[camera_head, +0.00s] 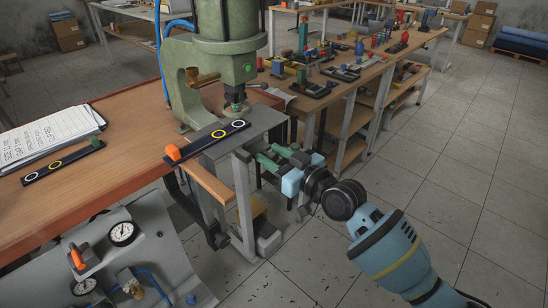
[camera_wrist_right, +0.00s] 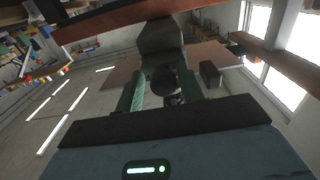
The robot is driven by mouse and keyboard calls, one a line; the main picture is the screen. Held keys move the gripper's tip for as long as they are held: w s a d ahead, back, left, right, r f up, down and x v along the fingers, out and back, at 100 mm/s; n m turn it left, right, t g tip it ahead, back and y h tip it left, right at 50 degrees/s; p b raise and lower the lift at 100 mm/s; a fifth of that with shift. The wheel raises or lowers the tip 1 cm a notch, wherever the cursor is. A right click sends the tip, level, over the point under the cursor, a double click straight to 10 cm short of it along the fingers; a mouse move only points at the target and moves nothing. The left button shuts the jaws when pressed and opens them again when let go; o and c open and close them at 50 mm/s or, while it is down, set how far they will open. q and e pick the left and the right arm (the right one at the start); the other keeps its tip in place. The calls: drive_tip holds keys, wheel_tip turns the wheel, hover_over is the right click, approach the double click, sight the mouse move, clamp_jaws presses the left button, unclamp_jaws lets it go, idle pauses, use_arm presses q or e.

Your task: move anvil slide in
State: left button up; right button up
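A green pneumatic press (camera_head: 220,60) stands at the right end of the wooden bench, its ram tip (camera_head: 237,100) above a grey bed. A dark strip (camera_head: 207,140) with white and yellow rings and an orange end piece lies along the bed's front; I cannot tell whether this is the anvil slide. My right gripper (camera_head: 266,157) is beside the bed's right side, fingers pointing towards it. In the right wrist view its green fingers (camera_wrist_right: 161,98) are spread either side of a dark round part (camera_wrist_right: 163,81); contact is unclear. My left gripper is out of view.
A similar ringed strip (camera_head: 62,162) and a clipboard (camera_head: 45,133) lie on the bench (camera_head: 110,185). A panel with gauges (camera_head: 122,233) stands at lower left. A long table with several tools (camera_head: 345,73) stands behind. The floor at right is clear.

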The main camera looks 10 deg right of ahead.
drive_tip(key=shift+a, duration=0.2)
drive_tip(key=shift+s+a, duration=0.15)
drive_tip(key=shift+s, duration=0.1)
drive_tip(key=shift+s+f, duration=0.1)
drive_tip(key=shift+s, duration=0.05)
drive_tip(key=v, duration=0.7)
drive_tip(key=shift+d, duration=0.55)
